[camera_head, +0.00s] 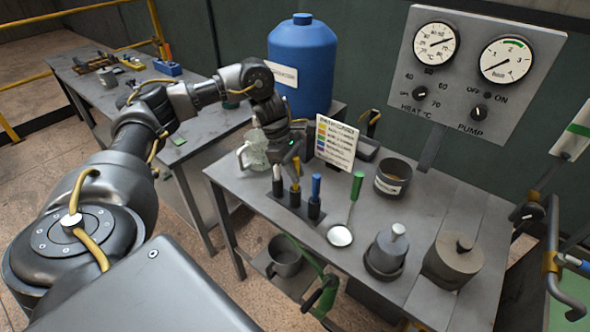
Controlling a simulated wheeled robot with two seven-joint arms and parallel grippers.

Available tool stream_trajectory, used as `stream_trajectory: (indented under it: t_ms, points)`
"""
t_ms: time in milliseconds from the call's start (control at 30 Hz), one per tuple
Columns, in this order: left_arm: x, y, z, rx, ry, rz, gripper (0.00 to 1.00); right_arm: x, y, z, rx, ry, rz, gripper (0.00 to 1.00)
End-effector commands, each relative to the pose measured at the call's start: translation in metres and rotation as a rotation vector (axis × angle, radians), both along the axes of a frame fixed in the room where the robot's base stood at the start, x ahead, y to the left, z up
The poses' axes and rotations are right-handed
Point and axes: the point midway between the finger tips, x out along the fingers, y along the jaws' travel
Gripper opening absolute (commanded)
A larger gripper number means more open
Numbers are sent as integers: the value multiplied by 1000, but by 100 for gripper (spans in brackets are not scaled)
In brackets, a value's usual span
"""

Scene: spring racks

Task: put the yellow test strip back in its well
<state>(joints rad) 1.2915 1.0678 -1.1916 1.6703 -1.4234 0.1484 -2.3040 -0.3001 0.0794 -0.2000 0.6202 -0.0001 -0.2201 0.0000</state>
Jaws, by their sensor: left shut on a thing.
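My left gripper (295,158) reaches down over the near left part of the grey table. It is shut on the yellow test strip (296,170), which is upright at the middle of a row of dark wells (295,198). The strip's lower end is at the middle well; I cannot tell how deep it sits. A white-topped piece (277,174) stands in the row to its left and a blue-topped one (316,186) to its right. A card with coloured rows (337,142) stands just behind. My right gripper is not in view.
A clear glass jug (254,150) stands close left of the gripper. A green-handled ladle (340,235), a labelled pot (393,177) and two grey lidded vessels (387,250) are to the right. A blue tank (302,65) rises behind. A mug (284,257) sits on the lower shelf.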

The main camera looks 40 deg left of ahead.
Motion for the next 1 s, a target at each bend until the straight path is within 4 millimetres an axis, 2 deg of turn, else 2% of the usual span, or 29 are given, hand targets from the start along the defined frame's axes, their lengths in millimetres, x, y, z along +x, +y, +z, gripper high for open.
stream_trajectory:
  t_ms: [633,667,800,833,1000]
  points:
    - [0,0,-18,0,1,0,1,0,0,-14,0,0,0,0]
    - [0,0,-16,0,0,0,23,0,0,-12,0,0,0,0]
    - [0,0,-16,1,1,0,41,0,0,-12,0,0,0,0]
    - [0,0,-16,1,1,0,44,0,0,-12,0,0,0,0]
    - [0,0,-17,0,2,0,44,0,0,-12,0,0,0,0]
